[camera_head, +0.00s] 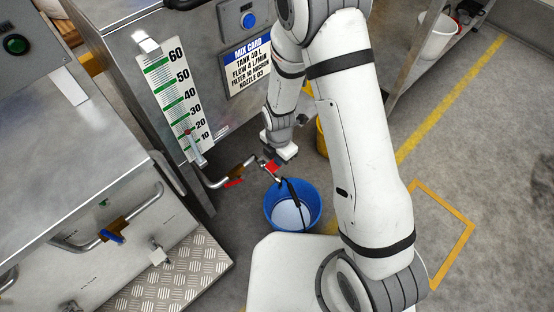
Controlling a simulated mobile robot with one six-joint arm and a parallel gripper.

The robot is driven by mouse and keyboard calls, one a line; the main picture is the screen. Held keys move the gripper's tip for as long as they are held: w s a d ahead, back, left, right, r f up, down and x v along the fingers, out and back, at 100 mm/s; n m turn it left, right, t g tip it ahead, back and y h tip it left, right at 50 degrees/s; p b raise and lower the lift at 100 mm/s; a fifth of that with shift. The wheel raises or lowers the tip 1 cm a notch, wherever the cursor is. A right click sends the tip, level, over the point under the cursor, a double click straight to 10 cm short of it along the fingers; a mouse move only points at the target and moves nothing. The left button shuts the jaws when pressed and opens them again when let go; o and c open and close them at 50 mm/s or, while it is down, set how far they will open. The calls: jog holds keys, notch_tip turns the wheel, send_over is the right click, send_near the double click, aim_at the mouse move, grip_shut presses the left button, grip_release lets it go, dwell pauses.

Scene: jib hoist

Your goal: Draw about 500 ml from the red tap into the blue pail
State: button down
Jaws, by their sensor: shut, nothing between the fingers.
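The blue pail (270,212) stands upright on the floor below the tap's spout, with a dark handle lying across its opening. A pale round area (288,214) shows inside; I cannot tell whether it is liquid or the bottom. The red tap (234,183) has a red lever beside a brass valve body, on a pipe from the steel cabinet. Its spout (252,164) reaches right toward the pail. My gripper (275,163) is shut and empty, just above the spout's end and the pail's far rim. A small red piece shows at its tips. I cannot tell whether they touch the spout.
A tap with a blue lever (111,237) is at the lower left. A level scale (178,100) and a mix card (247,66) are on the cabinet (135,75). A yellow container (321,138) stands partly behind my arm.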

notch_tip(320, 180, up, 8)
jog(key=p, duration=0.2)
jog(key=shift+s+d, duration=0.35)
jog(key=shift+d, duration=0.05)
jog(key=shift+r, duration=0.15)
jog(key=d+r+m+p, duration=0.3)
jog(key=r+m+p, duration=0.1)
jog(key=r, duration=0.5)
jog(key=d+r+m+p, duration=0.2)
jog(key=r+m+p, duration=0.15)
jog(key=r, duration=0.45)
jog(key=s+d+r+m+t+p, duration=0.1)
jog(key=s+d+r+m+p, duration=0.2)
jog(key=r+m+p, duration=0.3)
jog(key=s+d+r+m+p, duration=0.4)
jog(key=d+r+m+p, duration=0.1)
jog(key=r, duration=1.2)
jog(key=s+d+r+m+t+p, duration=0.1)
jog(key=s+d+r+m+p, duration=0.3)
jog(key=r+m+p, duration=0.3)
notch_tip(320, 180, up, 5)
jog(key=shift+s+d+f+m+t, duration=0.1)
jog(key=shift+s+d+m+t, duration=0.35)
jog(key=shift+m, duration=0.6)
jog(key=shift+w, duration=0.15)
